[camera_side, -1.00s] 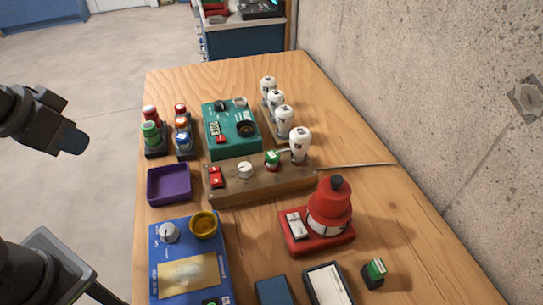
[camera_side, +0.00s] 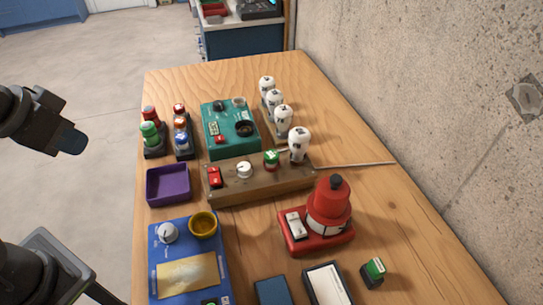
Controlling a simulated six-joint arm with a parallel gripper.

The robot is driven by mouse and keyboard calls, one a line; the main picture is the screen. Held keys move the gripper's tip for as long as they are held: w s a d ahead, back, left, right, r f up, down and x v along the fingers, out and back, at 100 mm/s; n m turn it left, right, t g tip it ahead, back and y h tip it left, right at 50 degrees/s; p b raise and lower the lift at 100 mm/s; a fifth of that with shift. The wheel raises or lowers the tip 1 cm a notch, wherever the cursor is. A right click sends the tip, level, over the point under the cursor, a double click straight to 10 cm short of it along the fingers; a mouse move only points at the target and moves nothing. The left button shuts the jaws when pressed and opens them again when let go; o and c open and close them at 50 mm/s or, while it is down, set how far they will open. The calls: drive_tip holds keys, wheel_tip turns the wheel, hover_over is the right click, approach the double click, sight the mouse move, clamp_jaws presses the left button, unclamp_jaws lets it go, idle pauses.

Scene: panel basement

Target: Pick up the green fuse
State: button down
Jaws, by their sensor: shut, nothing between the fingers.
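A green-topped fuse (camera_side: 150,133) stands upright in a dark holder at the left edge of the wooden table, just in front of a red-topped one (camera_side: 149,113). Beside it on the right is a second holder with red, orange and blue-topped ones (camera_side: 182,140). Two other green-topped pieces show: one on the wooden block (camera_side: 271,157) and one at the lower right (camera_side: 374,268). My gripper (camera_side: 74,142) is shut and empty, left of the table and apart from the green fuse. Its fingertips are small and dark in this view.
An empty purple tray (camera_side: 168,197) lies in front of the holders. A teal box (camera_side: 218,148), white bulb-like pieces (camera_side: 284,122), a red device (camera_side: 318,240) and a blue panel (camera_side: 190,245) crowd the table. A concrete wall (camera_side: 440,90) borders the right.

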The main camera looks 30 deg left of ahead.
drive_tip(key=c, duration=0.7)
unclamp_jaws()
drive_tip(key=shift+o, duration=0.2)
drive_tip(key=w+d+r+m+g, duration=0.1)
drive_tip(key=w+d+r+m, duration=0.25)
drive_tip(key=w, duration=0.35)
drive_tip(key=m+g, duration=0.5)
drive_tip(key=m, duration=0.7)
hover_over(271, 154)
wheel_tip(271, 154, down, 5)
drive_tip(key=shift+n, duration=0.25)
wheel_tip(271, 154, down, 14)
drive_tip(key=shift+r, duration=0.1)
